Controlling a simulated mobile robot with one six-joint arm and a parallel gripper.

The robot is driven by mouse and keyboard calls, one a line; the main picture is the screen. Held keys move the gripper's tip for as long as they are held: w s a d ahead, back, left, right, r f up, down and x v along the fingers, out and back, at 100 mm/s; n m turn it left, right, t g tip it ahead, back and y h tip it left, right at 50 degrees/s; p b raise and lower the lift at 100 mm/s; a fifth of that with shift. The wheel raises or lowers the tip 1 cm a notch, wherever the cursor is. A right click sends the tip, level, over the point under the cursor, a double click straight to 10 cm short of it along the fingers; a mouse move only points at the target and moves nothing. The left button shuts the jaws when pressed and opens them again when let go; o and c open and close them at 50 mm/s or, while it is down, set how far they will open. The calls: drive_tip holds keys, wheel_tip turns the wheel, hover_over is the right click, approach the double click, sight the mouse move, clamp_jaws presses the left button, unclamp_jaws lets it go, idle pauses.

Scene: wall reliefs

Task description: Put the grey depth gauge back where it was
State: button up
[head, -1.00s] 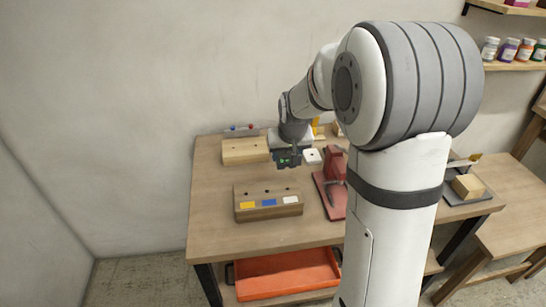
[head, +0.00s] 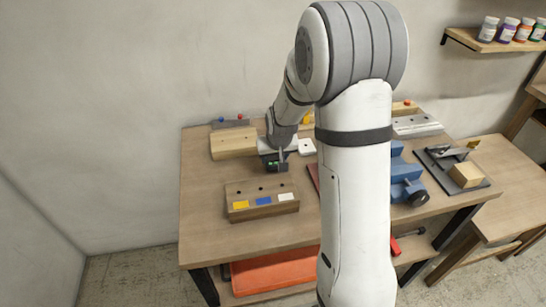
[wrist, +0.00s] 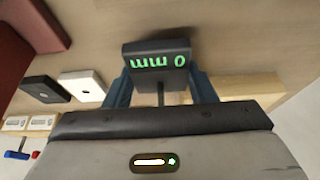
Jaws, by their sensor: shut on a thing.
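The grey depth gauge (wrist: 158,52) shows in the wrist view as a dark box with a green "0 mm" readout and a thin rod. My gripper (wrist: 160,84) is shut on it, with a blue finger on each side. In the head view my gripper (head: 274,161) is above the table, between the front and back wooden blocks, and the green readout of the gauge (head: 272,164) shows below it. The front wooden block (head: 262,212) has several holes on top and yellow, blue and white labels. Whether the gauge touches anything below is unclear.
A plain wooden block (head: 233,146) stands at the back left, and a white piece (head: 306,147) is right of my gripper. A blue vise (head: 402,180) and a dark plate (head: 440,158) are farther right. An orange tray (head: 275,276) sits below the tabletop (head: 205,218).

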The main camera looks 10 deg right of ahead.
drive_tip(key=shift+f, duration=0.3)
drive_tip(key=shift+f, duration=0.2)
drive_tip(key=o, duration=1.2)
drive_tip(key=shift+r, duration=0.1)
drive_tip(key=shift+c, duration=0.2)
drive_tip(key=shift+r, duration=0.4)
drive_tip(key=s+v, duration=0.1)
drive_tip(key=v, duration=1.1)
drive_tip(key=s+r, duration=0.2)
drive_tip(key=s, duration=0.9)
drive_tip(key=s+r+g, duration=0.1)
drive_tip(key=s+r, duration=0.1)
drive_tip(key=s, duration=0.9)
drive_tip(key=shift+s+a+g+b, duration=0.15)
drive_tip(key=shift+s+g+b, duration=0.05)
drive_tip(key=shift+g+b, duration=0.1)
